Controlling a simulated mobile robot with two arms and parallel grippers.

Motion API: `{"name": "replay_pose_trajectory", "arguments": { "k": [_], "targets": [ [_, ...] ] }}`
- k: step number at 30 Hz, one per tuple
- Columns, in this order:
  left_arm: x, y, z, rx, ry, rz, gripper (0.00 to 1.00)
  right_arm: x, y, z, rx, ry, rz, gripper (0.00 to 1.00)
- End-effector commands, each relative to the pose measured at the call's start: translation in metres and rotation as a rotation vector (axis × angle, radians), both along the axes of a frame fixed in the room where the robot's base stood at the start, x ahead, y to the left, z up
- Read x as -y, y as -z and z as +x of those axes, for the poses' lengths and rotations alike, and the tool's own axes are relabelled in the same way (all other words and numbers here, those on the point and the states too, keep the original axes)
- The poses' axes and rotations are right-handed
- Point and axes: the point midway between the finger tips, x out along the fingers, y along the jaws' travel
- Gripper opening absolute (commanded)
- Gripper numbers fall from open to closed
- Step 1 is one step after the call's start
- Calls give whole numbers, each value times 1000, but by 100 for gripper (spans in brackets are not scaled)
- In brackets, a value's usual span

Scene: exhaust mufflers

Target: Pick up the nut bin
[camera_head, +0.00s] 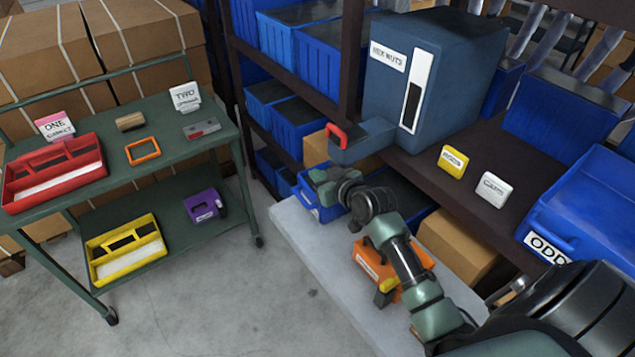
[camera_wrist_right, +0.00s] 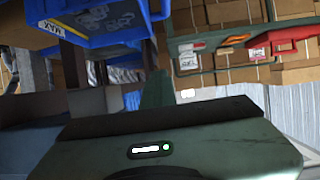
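A blue open bin (camera_head: 318,207), partly hidden by my right gripper, is by the left end of a pale slab. My right gripper (camera_head: 318,178) is at the bin's upper edge. A green finger (camera_wrist_right: 157,88) reaches up to the bin's side; the other finger is not clear, so I cannot tell whether it grips. A large blue-grey dispenser (camera_head: 448,60) labelled "HEX NUTS" stands on the shelf above. My left gripper is out of view.
The pale slab (camera_head: 292,222) holds an orange box (camera_head: 382,262). A dark shelf (camera_head: 440,195) carries yellow and white signs and a blue "ODD" bin (camera_head: 590,205). A green cart (camera_head: 165,165) with red and yellow trays stands left. Floor between is clear.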

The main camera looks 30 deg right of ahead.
Motion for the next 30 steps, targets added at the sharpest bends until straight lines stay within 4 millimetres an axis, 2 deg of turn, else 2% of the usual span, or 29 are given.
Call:
{"name": "replay_pose_trajectory", "arguments": {
  "k": [4,5,12,13,30],
  "targets": [
    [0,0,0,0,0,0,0,0,-1,0,2,0,0,0],
    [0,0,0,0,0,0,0,0,-1,0,2,0,0,6],
    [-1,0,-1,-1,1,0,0,0,-1,0,3,0,0,73],
    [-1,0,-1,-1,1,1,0,0,-1,0,3,0,0,80],
    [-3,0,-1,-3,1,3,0,3,-3,0,6,4,-4,80]
  ]
}}
